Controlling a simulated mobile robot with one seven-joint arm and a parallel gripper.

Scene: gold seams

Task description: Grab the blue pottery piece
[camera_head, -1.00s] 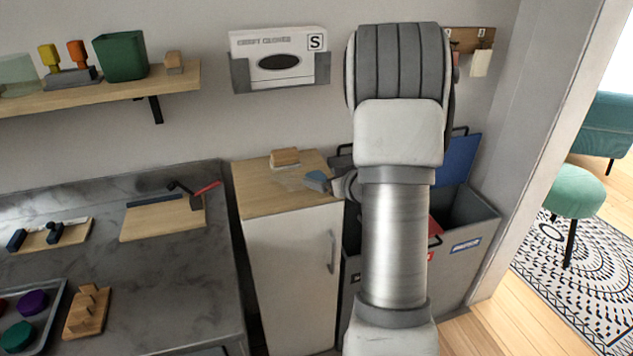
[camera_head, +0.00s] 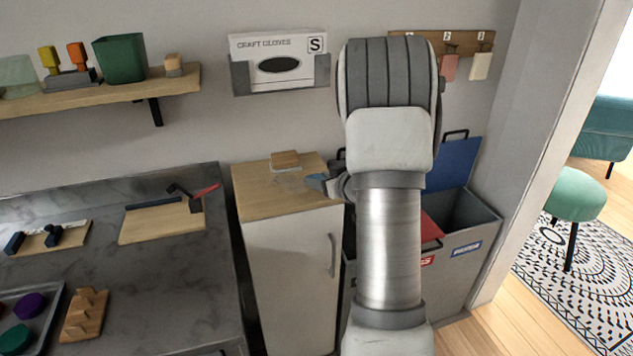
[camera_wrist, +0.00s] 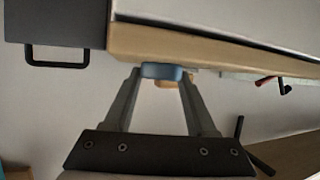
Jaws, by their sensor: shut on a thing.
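The blue pottery piece (camera_head: 316,181) is at the right edge of the small cabinet's wooden top, beside my arm. My gripper (camera_head: 330,184) reaches it from the right and is mostly hidden behind my arm in the head view. In the wrist view the blue piece (camera_wrist: 162,71) sits between the two fingertips of my gripper (camera_wrist: 161,74), which are shut on it. The wooden top's edge (camera_wrist: 210,48) is close to the piece. I cannot tell whether the piece touches the top.
Grey bins (camera_head: 465,235) with a raised blue lid (camera_head: 452,165) and a red lid (camera_head: 430,229) stand at right. A marble worktop (camera_head: 150,270) with boards lies left. A glove box (camera_head: 280,60) hangs above.

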